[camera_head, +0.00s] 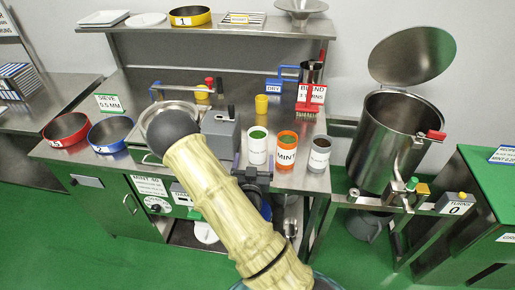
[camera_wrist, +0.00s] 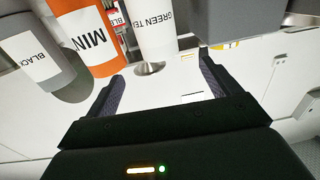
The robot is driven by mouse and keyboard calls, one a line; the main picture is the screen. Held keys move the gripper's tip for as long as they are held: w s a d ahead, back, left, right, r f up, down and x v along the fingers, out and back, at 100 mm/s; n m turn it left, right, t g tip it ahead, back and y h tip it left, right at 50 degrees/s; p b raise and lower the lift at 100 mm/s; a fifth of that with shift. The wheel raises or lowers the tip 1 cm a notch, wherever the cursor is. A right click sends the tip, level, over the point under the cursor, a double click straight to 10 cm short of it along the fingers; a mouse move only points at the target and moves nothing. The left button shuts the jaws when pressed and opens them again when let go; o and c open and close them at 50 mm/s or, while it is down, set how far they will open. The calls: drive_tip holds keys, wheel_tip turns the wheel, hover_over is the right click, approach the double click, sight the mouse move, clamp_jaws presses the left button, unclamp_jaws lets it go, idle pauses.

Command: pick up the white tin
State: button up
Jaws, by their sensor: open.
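The white tin (camera_head: 258,145) stands upright on the steel bench, with a green top or contents showing. In the wrist view the white tin (camera_wrist: 156,30) reads "GREEN TE…" and lies just beyond the gap between my fingers. My gripper (camera_wrist: 161,72) is open, with one dark finger on each side and nothing between them. In the head view my gripper (camera_head: 253,178) is partly hidden by my arm, at the bench's front edge just below the tin. I cannot tell whether a finger touches the tin.
The orange mint tin (camera_head: 287,140) stands close right of the white tin, then the grey tin (camera_head: 319,160). A grey box-shaped device (camera_head: 220,135) stands close on the left. A large steel drum (camera_head: 390,145) stands right.

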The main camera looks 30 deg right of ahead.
drive_tip(key=p, duration=0.3)
approach(258, 132)
drive_tip(key=x, duration=0.4)
drive_tip(key=shift+w+r, duration=0.15)
drive_tip(key=shift+w, duration=0.05)
drive_tip(key=shift+w+d+r, duration=0.1)
drive_tip(key=shift+w+d, duration=0.3)
drive_tip(key=shift+w, duration=0.1)
drive_tip(key=p+x, duration=0.1)
drive_tip(key=x, duration=0.2)
drive_tip(key=shift+w+d+p, duration=0.1)
drive_tip(key=shift+p, duration=0.3)
drive_tip(key=shift+w+d, duration=0.15)
drive_tip(key=shift+w, duration=0.15)
